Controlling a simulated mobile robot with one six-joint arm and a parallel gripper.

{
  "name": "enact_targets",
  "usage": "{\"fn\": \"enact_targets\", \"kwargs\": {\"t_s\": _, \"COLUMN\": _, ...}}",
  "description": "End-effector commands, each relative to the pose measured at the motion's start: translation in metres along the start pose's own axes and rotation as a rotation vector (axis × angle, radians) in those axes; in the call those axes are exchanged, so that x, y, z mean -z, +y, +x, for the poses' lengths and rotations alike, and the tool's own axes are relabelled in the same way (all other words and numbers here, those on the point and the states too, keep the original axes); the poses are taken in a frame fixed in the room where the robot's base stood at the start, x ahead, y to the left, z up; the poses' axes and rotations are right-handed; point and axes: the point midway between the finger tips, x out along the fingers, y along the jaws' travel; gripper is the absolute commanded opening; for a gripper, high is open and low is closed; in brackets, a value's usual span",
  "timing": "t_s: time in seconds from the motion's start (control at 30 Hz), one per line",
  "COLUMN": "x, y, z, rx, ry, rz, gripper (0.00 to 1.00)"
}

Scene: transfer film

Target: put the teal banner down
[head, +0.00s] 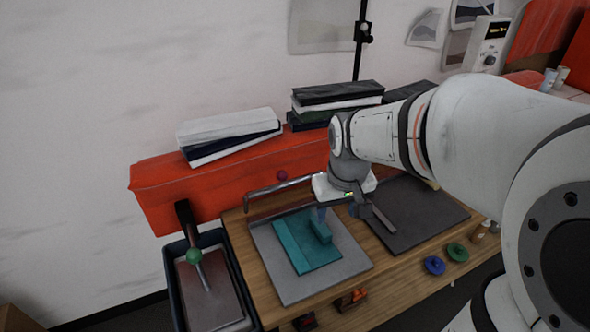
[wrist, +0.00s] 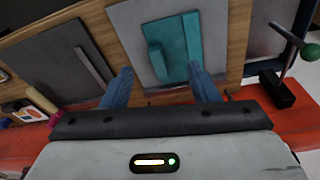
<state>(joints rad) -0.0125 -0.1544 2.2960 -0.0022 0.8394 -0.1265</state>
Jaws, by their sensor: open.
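The teal banner (head: 300,252) lies flat on a light grey board (head: 345,277) on the wooden table, with a raised teal bar along its right side in the head view. It also shows in the wrist view (wrist: 178,55), lying on the grey board. My gripper (head: 326,212) is at the back edge of the banner in the head view. In the wrist view its two blue fingers (wrist: 158,85) are spread apart, with nothing held between them. The near end of the teal bar lies close to the gap between the fingers. I cannot tell the exact height of the fingers above it.
A dark grey board (head: 425,218) lies to the right. A dark bin (head: 176,275) with a green-knobbed handle (head: 194,256) stands left. Behind is a red bench (head: 160,190) with stacked folded items (head: 225,130). Blue (head: 434,265) and green (head: 457,252) discs lie at front right.

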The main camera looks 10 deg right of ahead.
Motion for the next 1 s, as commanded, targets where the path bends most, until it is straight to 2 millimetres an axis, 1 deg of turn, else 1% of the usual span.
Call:
{"fn": "enact_targets", "kwargs": {"t_s": 0.03, "x": 0.014, "y": 0.002, "z": 0.013, "rx": 0.004, "ry": -0.026, "rz": -0.019, "gripper": 0.55}}
{"fn": "enact_targets", "kwargs": {"t_s": 0.2, "x": 0.054, "y": 0.007, "z": 0.057, "rx": 0.015, "ry": -0.084, "rz": -0.085, "gripper": 0.55}}
{"fn": "enact_targets", "kwargs": {"t_s": 0.3, "x": 0.072, "y": 0.009, "z": 0.084, "rx": 0.023, "ry": -0.112, "rz": -0.119, "gripper": 0.55}}
{"fn": "enact_targets", "kwargs": {"t_s": 0.4, "x": 0.085, "y": 0.01, "z": 0.106, "rx": 0.029, "ry": -0.134, "rz": -0.147, "gripper": 0.55}}
{"fn": "enact_targets", "kwargs": {"t_s": 0.5, "x": 0.092, "y": 0.011, "z": 0.122, "rx": 0.033, "ry": -0.149, "rz": -0.165, "gripper": 0.55}}
{"fn": "enact_targets", "kwargs": {"t_s": 0.63, "x": 0.096, "y": 0.011, "z": 0.134, "rx": 0.036, "ry": -0.157, "rz": -0.176, "gripper": 0.55}}
{"fn": "enact_targets", "kwargs": {"t_s": 1.0, "x": 0.091, "y": 0.012, "z": 0.172, "rx": 0.037, "ry": -0.162, "rz": -0.177, "gripper": 0.55}}
